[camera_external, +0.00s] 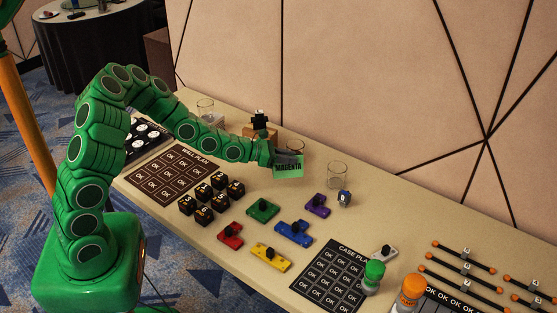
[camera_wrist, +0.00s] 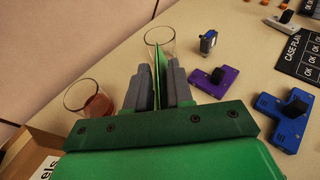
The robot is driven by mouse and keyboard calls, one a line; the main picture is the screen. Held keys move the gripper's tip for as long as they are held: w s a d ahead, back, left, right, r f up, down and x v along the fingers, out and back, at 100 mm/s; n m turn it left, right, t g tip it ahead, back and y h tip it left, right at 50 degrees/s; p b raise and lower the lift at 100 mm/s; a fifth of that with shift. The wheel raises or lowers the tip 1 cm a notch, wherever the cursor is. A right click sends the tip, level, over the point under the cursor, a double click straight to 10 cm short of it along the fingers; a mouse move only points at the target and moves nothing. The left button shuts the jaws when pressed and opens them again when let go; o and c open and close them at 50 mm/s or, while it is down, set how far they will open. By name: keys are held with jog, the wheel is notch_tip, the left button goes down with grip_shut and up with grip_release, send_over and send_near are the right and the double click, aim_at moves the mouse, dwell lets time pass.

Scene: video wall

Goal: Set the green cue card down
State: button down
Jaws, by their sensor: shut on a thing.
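The green cue card (camera_external: 288,168) is upright, with the word MAGENTA on its face in the external view. My gripper (camera_external: 272,161) is shut on it and holds it over the back part of the table. In the wrist view the card (camera_wrist: 159,64) shows edge-on as a thin green strip between the grey fingers of my gripper (camera_wrist: 163,85). Whether the card's lower edge touches the table cannot be told.
An empty glass (camera_external: 338,174) and a small blue item (camera_external: 344,197) stand right of the card. A glass with reddish liquid (camera_wrist: 95,103) is left of my gripper. Purple (camera_external: 318,205), green (camera_external: 263,210) and blue pieces (camera_external: 294,233) lie in front. Black numbered cubes (camera_external: 205,203) stand nearer.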

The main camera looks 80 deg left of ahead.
aim_at(288, 174)
jog(key=shift+f, duration=3.75)
jog(key=shift+f, duration=0.1)
jog(key=c, duration=1)
grip_release()
jog(key=v, duration=0.7)
jog(key=shift+s+a, duration=0.1)
jog(key=shift+s, duration=0.15)
jog(key=shift+v, duration=2.3)
